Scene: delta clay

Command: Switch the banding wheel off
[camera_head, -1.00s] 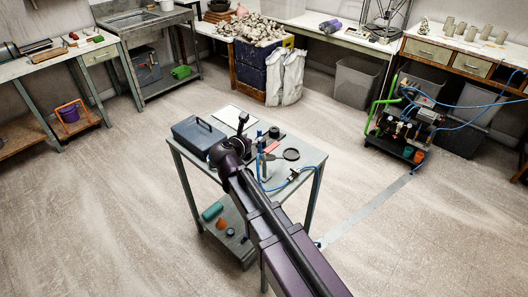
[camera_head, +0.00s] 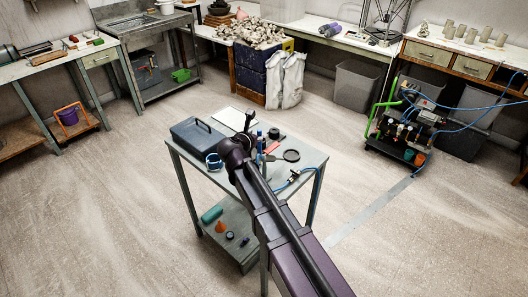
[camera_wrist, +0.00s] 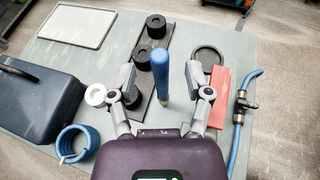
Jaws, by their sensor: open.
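In the wrist view my gripper (camera_wrist: 165,88) is open over the small work table (camera_wrist: 120,60). A blue rounded handle (camera_wrist: 160,76) stands up between its two fingers, with a gap on each side. Behind it is a dark strip (camera_wrist: 148,55) with several round black knobs. A round black disc (camera_wrist: 208,57) lies right of the handle; I cannot tell whether it is the banding wheel. No switch is clearly recognisable. In the head view the black disc (camera_head: 291,155) lies on the table, and my arm hides part of the tabletop.
A dark case (camera_wrist: 40,93) and a blue coil (camera_wrist: 76,143) lie left, with a white ring (camera_wrist: 96,95). A red block (camera_wrist: 219,96) and a blue hose with a valve (camera_wrist: 243,104) lie right. A pale board (camera_wrist: 77,26) lies at the back. Floor around the table is clear.

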